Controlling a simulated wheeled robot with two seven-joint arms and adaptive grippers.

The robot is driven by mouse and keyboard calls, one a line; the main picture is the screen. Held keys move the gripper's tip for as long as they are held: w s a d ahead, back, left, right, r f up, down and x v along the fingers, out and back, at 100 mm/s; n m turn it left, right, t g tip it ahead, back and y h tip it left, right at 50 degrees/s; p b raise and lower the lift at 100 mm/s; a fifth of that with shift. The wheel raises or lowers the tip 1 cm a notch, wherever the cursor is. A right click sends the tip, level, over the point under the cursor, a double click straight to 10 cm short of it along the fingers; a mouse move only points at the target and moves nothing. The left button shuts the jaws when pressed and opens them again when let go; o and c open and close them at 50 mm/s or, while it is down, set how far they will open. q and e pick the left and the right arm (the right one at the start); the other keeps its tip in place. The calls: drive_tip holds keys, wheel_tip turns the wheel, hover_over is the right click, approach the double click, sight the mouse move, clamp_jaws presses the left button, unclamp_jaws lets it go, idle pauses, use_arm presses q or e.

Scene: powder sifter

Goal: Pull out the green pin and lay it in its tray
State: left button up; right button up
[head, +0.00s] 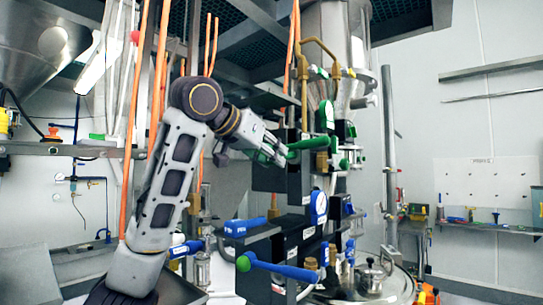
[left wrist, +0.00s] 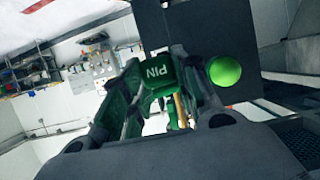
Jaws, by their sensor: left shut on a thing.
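My left gripper (head: 272,156) reaches in from the left to the dark valve panel in the middle of the head view. In the left wrist view its fingers (left wrist: 158,100) are closed around a green block marked PIN (left wrist: 158,74). A brass-coloured rod (left wrist: 181,110) shows just below the block. I cannot tell whether the pin is still seated in the panel. A green lever handle (head: 308,144) is close beside the fingertips in the head view. A bright green ball knob (left wrist: 225,71) is right of the pin. I cannot make out the pin's tray. My right gripper is not in view.
Blue-handled levers (head: 280,267) stick out below the panel. Orange hoses hang near my left arm. A shelf (head: 490,227) with small coloured items runs along the right wall. A steel vessel lid (head: 385,285) is at lower right.

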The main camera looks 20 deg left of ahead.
use_arm(q)
drive_tip(key=shift+s+a+b, duration=0.2)
drive_tip(key=shift+s+a, duration=0.1)
drive_tip(key=shift+s, duration=0.55)
drive_tip(key=shift+s+a+b, duration=0.2)
drive_tip(key=shift+s+a, duration=0.15)
drive_tip(key=shift+s, duration=0.45)
drive_tip(key=shift+s+a+b, duration=0.2)
drive_tip(key=shift+s+a, duration=0.1)
drive_tip(key=shift+s, duration=0.55)
idle(1.0)
drive_tip(key=shift+s, duration=0.2)
idle(0.4)
drive_tip(key=shift+s+a+b, duration=0.15)
drive_tip(key=shift+s+a, duration=0.2)
drive_tip(key=shift+s, duration=0.6)
drive_tip(key=shift+s+a+b, duration=0.2)
drive_tip(key=shift+s+a, duration=0.15)
drive_tip(key=shift+s, duration=0.55)
drive_tip(key=shift+s+a+b, duration=0.15)
drive_tip(key=shift+s+a, duration=0.2)
drive_tip(key=shift+s, duration=0.6)
drive_tip(key=shift+s, duration=0.15)
drive_tip(key=s+a, duration=0.2)
drive_tip(key=s, duration=0.4)
drive_tip(key=shift+s+a, duration=0.2)
drive_tip(key=shift+s, duration=0.05)
idle(0.6)
